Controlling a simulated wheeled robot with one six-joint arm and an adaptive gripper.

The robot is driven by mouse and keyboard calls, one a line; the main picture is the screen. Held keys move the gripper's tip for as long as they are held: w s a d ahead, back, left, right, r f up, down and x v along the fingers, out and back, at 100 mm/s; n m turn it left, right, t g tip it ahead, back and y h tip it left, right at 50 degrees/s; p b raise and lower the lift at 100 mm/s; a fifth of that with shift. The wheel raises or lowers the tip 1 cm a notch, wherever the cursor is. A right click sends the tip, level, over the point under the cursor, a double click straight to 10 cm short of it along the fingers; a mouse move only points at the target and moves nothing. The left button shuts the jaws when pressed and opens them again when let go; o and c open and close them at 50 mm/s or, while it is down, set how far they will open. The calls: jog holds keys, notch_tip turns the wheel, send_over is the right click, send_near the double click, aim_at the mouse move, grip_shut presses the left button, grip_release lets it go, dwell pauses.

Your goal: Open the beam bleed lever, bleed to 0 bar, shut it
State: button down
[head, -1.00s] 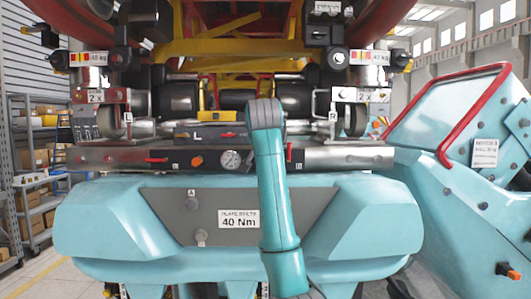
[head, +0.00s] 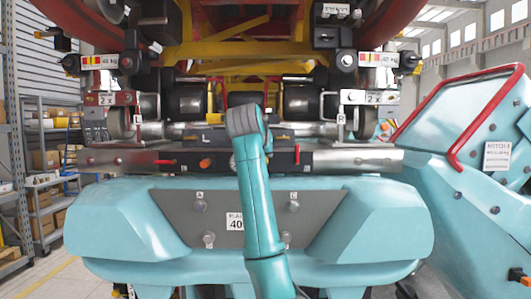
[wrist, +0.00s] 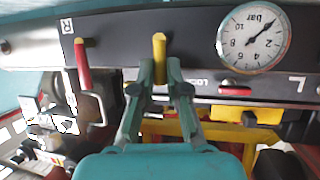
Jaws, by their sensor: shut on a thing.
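A yellow lever (wrist: 159,46) stands on the dark beam in the wrist view, the likely bleed lever. My gripper (wrist: 160,70) is shut on its lower part, one finger on each side. A round white pressure gauge (wrist: 252,40) marked "bar" is beside it to the right. Its needle points to the upper right, but the exact value is hard to read. In the head view the dark beam (head: 225,160) runs across behind my arm, which hides the gauge, the gripper and the held lever.
A long red lever (wrist: 84,70) hangs left of my gripper, near the R mark. A short red lever (wrist: 232,87) sits below the gauge. In the head view, a turquoise housing (head: 120,225) fills the space below the beam, and a red-railed turquoise unit (head: 460,160) stands right.

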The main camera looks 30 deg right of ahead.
jog(key=c, duration=1.2)
grip_release()
jog(key=v, duration=1.2)
